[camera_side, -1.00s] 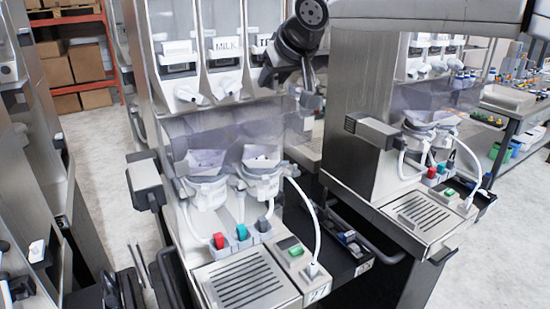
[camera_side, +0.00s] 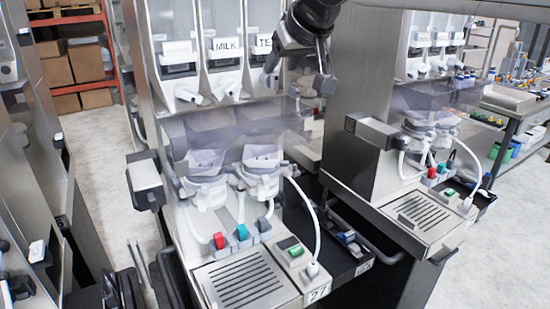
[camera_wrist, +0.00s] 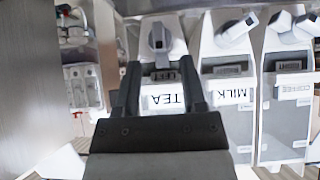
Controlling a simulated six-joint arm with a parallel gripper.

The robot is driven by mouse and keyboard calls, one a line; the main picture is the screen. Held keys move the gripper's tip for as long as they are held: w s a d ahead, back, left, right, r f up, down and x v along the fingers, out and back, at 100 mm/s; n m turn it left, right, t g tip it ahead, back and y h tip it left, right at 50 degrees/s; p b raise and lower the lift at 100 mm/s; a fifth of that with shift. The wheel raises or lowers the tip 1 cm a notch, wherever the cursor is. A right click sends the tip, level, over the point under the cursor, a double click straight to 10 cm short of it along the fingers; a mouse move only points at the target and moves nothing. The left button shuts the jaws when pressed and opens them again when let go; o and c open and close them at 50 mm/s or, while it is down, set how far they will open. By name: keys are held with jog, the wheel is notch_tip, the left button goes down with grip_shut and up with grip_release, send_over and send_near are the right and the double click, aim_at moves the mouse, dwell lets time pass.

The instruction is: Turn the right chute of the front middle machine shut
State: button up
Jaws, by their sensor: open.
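The front middle machine (camera_side: 215,125) carries three canisters, with MILK (camera_side: 226,46) in the middle and TEA (camera_side: 264,45) on its right. In the wrist view the picture is upside down, and the TEA canister (camera_wrist: 168,100) is at left. In the side view my gripper largely hides this chute. My gripper (camera_side: 297,78) is open in front of the TEA canister. In the wrist view its two dark fingers (camera_wrist: 160,85) frame the TEA label, apart from the chute.
The milk chute (camera_wrist: 238,28) and the coffee chute (camera_wrist: 303,25) are close beside, both slanted. A clear splash panel (camera_side: 225,128) and the mixing bowls (camera_side: 260,165) lie below. Another machine (camera_side: 350,135) stands to the right, with a gap between.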

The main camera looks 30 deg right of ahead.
jog(key=shift+v, duration=1.65)
jog(key=d+f+n+t, duration=0.1)
jog(key=d+f+n, duration=0.3)
jog(key=d+f, duration=0.75)
jog(key=s+d+f+m+g, duration=0.2)
jog(key=s+f+g, duration=0.1)
jog(key=s+f, duration=0.7)
jog(key=s+d+f+m+g, duration=0.2)
jog(key=s+f+g, duration=0.2)
jog(key=s+f, duration=0.6)
notch_tip(320, 180, down, 5)
jog(key=shift+s+d+f, duration=0.15)
jog(key=shift+s+d, duration=0.1)
jog(key=shift+d, duration=0.15)
